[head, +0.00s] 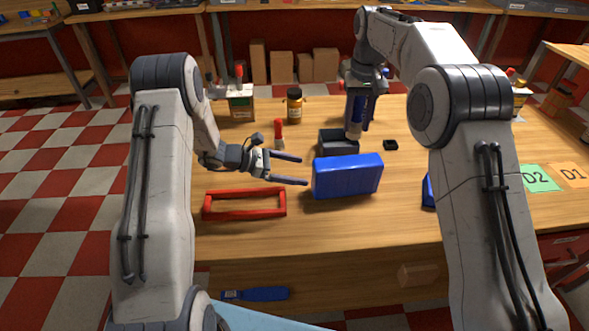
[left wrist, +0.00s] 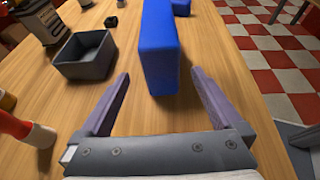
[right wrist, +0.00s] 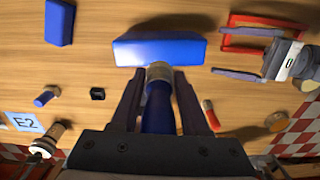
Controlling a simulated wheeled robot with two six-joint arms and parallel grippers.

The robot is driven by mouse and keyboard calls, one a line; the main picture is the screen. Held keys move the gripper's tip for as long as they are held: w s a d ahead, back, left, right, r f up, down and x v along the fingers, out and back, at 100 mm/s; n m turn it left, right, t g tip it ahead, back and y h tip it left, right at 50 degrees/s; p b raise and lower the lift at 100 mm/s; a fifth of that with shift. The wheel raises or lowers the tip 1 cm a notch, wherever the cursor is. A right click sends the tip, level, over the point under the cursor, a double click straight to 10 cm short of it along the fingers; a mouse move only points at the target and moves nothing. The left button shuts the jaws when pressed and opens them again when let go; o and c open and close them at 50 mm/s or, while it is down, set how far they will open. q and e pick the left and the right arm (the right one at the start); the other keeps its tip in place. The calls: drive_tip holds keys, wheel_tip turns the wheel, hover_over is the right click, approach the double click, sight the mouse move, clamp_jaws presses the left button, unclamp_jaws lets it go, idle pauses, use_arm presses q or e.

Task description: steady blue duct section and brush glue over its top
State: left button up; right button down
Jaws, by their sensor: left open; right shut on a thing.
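The blue duct section (head: 345,181) stands on the table in front of the dark tray (head: 325,146). My left gripper (head: 304,170) is open and empty at its left end. In the left wrist view the duct section (left wrist: 159,50) lies in line with the gap between the open fingers (left wrist: 160,75); I cannot tell whether they touch it. My right gripper (right wrist: 155,75) is shut on a brush (right wrist: 160,116) with a blue handle and metal ferrule. In the head view the brush (head: 357,113) points down, its pale tip over or at the tray, behind the duct section; contact is unclear.
A red frame (head: 245,214) lies left of the duct section. A red-capped tube (head: 279,133) and an amber jar (head: 294,106) stand behind my left gripper. A small black piece (head: 390,145) and another blue part (head: 427,190) lie to the right.

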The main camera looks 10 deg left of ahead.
sight(332, 177)
use_arm(q)
drive_tip(key=x, duration=1.1)
drive_tip(key=shift+w+d+f, duration=0.1)
drive_tip(key=shift+d+f, duration=0.05)
drive_tip(key=shift+d, duration=0.15)
drive_tip(key=c, duration=1.4)
drive_tip(key=shift+c, duration=0.2)
